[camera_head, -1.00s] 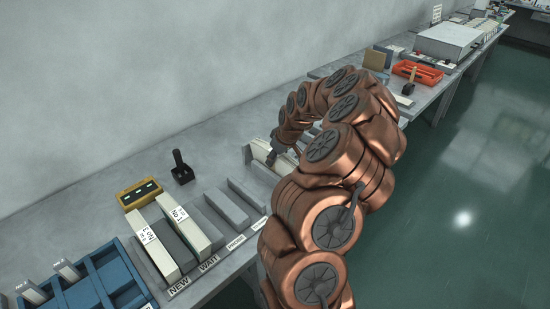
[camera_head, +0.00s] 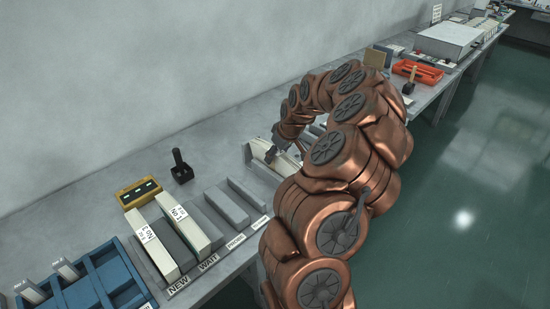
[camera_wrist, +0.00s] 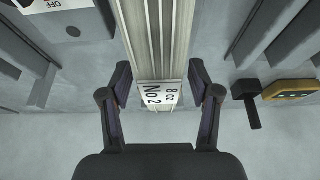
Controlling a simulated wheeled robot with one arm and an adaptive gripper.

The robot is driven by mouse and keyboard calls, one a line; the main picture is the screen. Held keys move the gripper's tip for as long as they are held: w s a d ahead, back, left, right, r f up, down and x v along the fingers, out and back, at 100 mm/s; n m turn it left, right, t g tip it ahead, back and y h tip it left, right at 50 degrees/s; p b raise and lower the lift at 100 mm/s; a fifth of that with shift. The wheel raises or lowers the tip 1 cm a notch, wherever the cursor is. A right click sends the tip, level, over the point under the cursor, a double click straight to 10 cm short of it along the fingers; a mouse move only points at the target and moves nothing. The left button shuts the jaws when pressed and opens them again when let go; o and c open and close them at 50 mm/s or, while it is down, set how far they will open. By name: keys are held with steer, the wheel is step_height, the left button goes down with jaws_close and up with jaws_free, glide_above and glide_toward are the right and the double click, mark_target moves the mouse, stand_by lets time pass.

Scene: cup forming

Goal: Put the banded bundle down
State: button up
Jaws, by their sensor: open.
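The banded bundle (camera_wrist: 152,35) is a long stack of pale sheets with a white band (camera_wrist: 158,93) marked "No2 8 oz". In the wrist view it runs up from between my fingers to the top edge. My gripper (camera_wrist: 160,88) is open, with one finger on each side of the banded end and a visible gap on both sides. In the head view the cream bundle (camera_head: 258,152) lies at the rack beyond the labelled slots, partly hidden by my gripper (camera_head: 272,157) and arm. I cannot tell exactly how it is seated.
Two other banded bundles stand near the NEW and WAIT labels, one on the left (camera_head: 153,242) and one on the right (camera_head: 190,222). A black-handled tool (camera_head: 181,168), a yellow device (camera_head: 139,193) and a blue tray (camera_head: 86,291) are nearby. Grey dividers flank the slots.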

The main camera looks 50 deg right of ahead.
steer(key=b+v, duration=0.2)
steer(key=v, duration=0.8)
steer(key=shift+s, duration=0.15)
steer(key=s+a+r+n+g+y, duration=0.1)
steer(key=s+a+r, duration=0.1)
steer(key=a, duration=1.2)
steer(key=s+a+r+n+g, duration=0.1)
steer(key=s+a+r+n, duration=0.15)
steer(key=a, duration=1.05)
steer(key=s+a+f+m+g, duration=0.1)
steer(key=s+a, duration=0.2)
steer(key=s, duration=0.4)
steer(key=s+a+f+m+g, duration=0.1)
steer(key=s+a+f, duration=0.1)
steer(key=s+a, duration=0.2)
steer(key=s+a+f+m+g+h, duration=0.1)
steer(key=s+a+g, duration=0.1)
steer(key=s, duration=0.8)
steer(key=shift+a+f, duration=0.4)
steer(key=shift+a, duration=0.4)
